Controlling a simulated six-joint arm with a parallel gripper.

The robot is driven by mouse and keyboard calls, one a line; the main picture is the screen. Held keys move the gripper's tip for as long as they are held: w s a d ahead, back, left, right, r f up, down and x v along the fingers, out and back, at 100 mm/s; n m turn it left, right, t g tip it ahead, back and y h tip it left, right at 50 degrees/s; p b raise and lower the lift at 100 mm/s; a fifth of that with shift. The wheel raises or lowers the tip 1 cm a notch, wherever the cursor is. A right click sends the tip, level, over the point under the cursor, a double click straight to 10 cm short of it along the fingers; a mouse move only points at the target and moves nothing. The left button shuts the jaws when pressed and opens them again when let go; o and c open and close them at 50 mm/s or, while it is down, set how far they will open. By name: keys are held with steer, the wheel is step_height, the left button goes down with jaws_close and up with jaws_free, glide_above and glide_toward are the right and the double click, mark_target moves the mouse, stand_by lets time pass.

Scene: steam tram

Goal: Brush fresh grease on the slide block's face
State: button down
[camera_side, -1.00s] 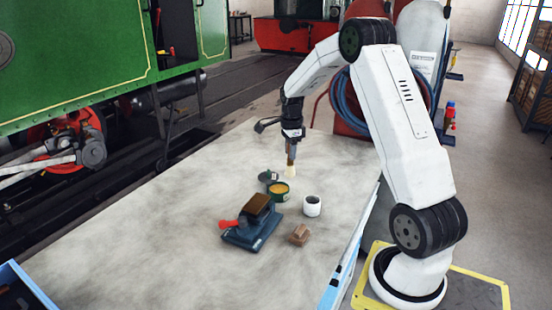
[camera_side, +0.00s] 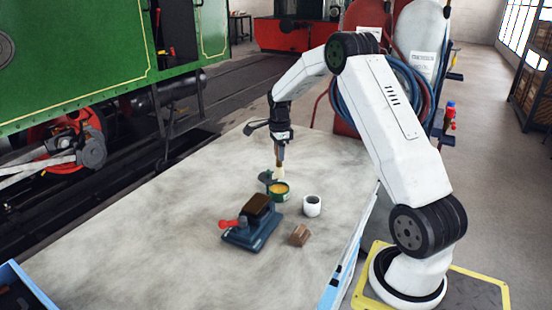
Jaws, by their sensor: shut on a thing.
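My gripper (camera_side: 280,150) is shut on a brush (camera_side: 280,164) that points down, with pale bristles at its lower end. The bristles are just above or at the open green tin of yellowish grease (camera_side: 279,191); I cannot tell whether they touch it. The tin's dark lid (camera_side: 266,178) is beside it, partly behind the tin. The slide block (camera_side: 258,206), a brown block, sits in a blue vise (camera_side: 252,234) with a red handle, in front and to the left of the tin. The brush hides none of the block's face.
A small white pot (camera_side: 312,205) with a dark opening stands right of the tin. A brown wooden block (camera_side: 299,235) lies in front of it. The left of the bench top (camera_side: 140,220) is clear. A blue tray (camera_side: 22,292) shows at the lower left; the green tram (camera_side: 100,60) stands behind.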

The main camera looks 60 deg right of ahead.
mark_target(279, 165)
steer(key=shift+f, duration=2.25)
steer(key=shift+f, duration=0.55)
stand_by(0.5)
steer(key=shift+r, duration=3.5)
